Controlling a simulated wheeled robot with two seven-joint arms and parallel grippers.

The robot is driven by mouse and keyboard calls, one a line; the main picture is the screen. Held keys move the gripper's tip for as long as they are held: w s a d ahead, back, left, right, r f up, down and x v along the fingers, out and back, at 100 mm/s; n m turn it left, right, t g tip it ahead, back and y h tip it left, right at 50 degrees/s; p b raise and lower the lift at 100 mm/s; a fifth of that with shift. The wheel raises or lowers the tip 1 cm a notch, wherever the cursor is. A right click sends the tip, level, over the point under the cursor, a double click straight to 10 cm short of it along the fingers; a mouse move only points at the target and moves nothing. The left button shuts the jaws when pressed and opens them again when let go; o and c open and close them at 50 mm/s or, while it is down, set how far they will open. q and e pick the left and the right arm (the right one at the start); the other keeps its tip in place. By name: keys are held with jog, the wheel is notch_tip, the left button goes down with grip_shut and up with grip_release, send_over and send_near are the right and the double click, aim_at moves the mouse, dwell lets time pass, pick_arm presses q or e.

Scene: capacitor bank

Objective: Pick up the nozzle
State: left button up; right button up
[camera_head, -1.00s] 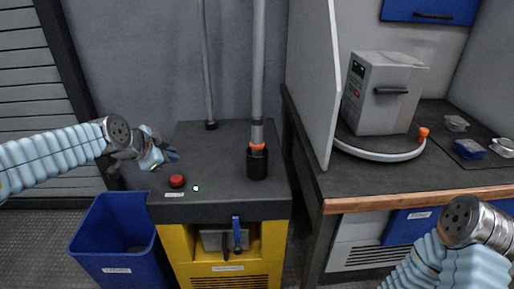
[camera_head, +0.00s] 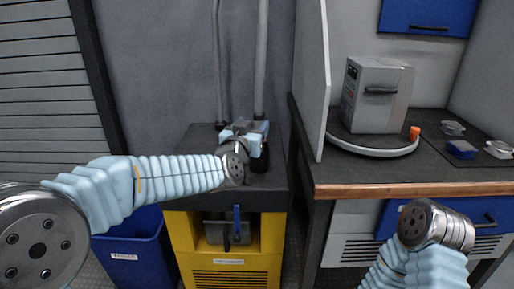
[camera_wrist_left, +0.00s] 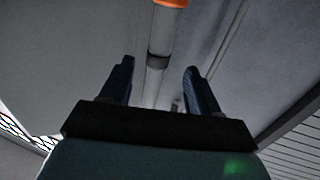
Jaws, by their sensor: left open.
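The nozzle appears to be the grey tube (camera_head: 261,62) standing upright at the back of the yellow cabinet's dark top. Its lower end and most of the black holder (camera_head: 262,160) are hidden behind my left gripper (camera_head: 258,128). In the left wrist view the tube (camera_wrist_left: 159,55) with an orange ring (camera_wrist_left: 171,3) runs between the two open fingers of my left gripper (camera_wrist_left: 158,74). I cannot tell whether they touch it. My right gripper is out of view; only part of my right arm shows at the lower right.
A second thin grey pipe (camera_head: 217,60) stands left of the tube. A blue bin (camera_head: 130,262) is on the floor at left. A light panel (camera_head: 312,85) separates the cabinet from the bench (camera_head: 420,176), which holds a grey machine (camera_head: 378,95) and small containers.

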aim_at(258, 120)
pick_arm(q)
jog(key=x, duration=0.6)
jog(key=shift+w+d+f+p, duration=0.1)
jog(key=shift+w+d+p, duration=0.1)
jog(key=shift+w+p, duration=0.15)
grip_shut()
